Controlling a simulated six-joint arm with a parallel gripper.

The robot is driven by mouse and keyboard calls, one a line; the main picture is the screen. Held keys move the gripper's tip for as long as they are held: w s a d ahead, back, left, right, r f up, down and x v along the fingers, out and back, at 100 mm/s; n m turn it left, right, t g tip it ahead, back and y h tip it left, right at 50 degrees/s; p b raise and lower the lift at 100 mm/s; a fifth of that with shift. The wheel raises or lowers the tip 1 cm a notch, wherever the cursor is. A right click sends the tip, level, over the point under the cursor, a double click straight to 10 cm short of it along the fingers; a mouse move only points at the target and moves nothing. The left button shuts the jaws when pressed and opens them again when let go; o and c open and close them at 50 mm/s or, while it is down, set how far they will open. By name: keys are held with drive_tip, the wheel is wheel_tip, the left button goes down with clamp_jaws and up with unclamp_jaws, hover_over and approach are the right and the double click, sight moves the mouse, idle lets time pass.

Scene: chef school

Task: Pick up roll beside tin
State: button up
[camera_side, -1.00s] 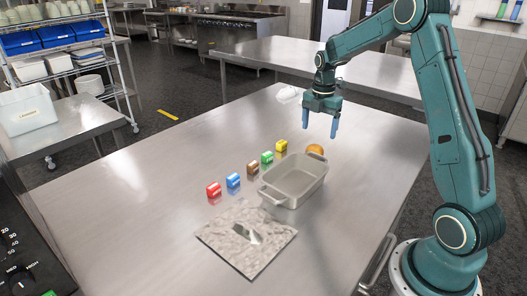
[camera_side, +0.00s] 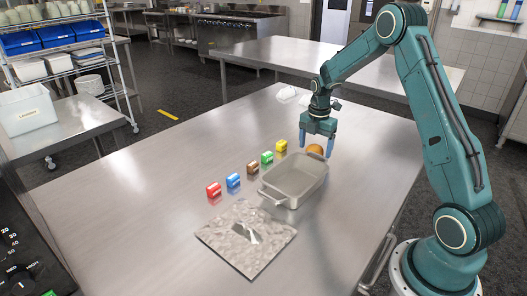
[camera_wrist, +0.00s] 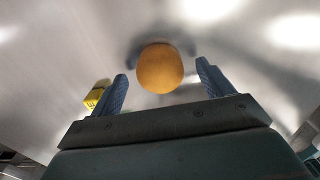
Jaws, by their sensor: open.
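The roll (camera_side: 315,149) is round and golden brown, and lies on the steel table just beyond the far corner of the tin. The tin (camera_side: 292,185) is a grey rectangular pan with handles, and it looks empty. My gripper (camera_side: 316,148) is open and points down over the roll, its blue fingers on either side of it in the side view. In the wrist view the roll (camera_wrist: 160,68) shows between and a little beyond the two fingertips of my gripper (camera_wrist: 162,70), with gaps on both sides. I cannot tell the exact height of the fingertips.
The yellow block (camera_wrist: 94,96) is nearest the gripper.

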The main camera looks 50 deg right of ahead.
sight(315, 146)
drive_tip(key=shift+f, duration=0.65)
drive_tip(key=c, duration=1.1)
drive_tip(key=shift+r, duration=0.2)
wheel_tip(315, 146, up, 20)
drive_tip(key=shift+f, duration=0.15)
idle(0.3)
